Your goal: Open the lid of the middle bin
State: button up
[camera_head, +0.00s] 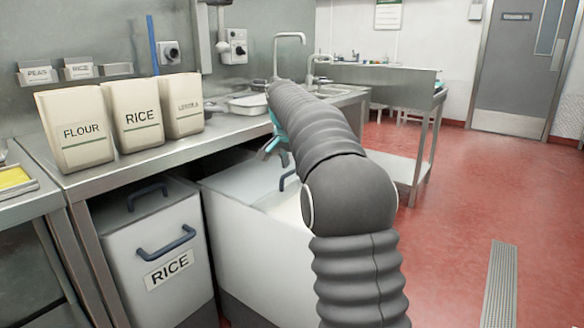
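A large white bin (245,235) stands right of the white bin labelled RICE (160,255), projecting out from under the counter. My arm hides its right part and any front label, so I cannot tell for sure that it is the middle bin. A dark blue handle (287,180) shows near its top, beside my arm. The top is partly hidden, and I cannot tell whether its lid is fully closed. My teal gripper (270,150) is above the back of this bin, near the counter edge. My arm hides much of it, so its opening is unclear.
The steel counter (90,178) overhangs the bins. A sink area with a tap (290,40) is behind my arm. Open red floor (450,210) lies to the right.

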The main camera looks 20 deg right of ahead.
jog(key=v, duration=1.1)
jog(key=s+a+f+n+y, duration=0.1)
jog(key=s+a+f+n, duration=0.15)
jog(key=f+n, duration=0.55)
jog(key=s+a+f+n, duration=0.1)
jog(key=s+f, duration=0.3)
jog(key=s, duration=0.8)
jog(key=s+a+f+n+t+y, duration=0.1)
jog(key=s+a+f, duration=0.3)
jog(key=s, duration=0.8)
jog(key=s+a+f+n, duration=0.1)
jog(key=s+a+f, duration=0.2)
jog(key=s, duration=0.9)
jog(key=shift+s+f+n+y, duration=0.3)
jog(key=shift+s+f+n, duration=0.1)
jog(key=shift+f, duration=0.4)
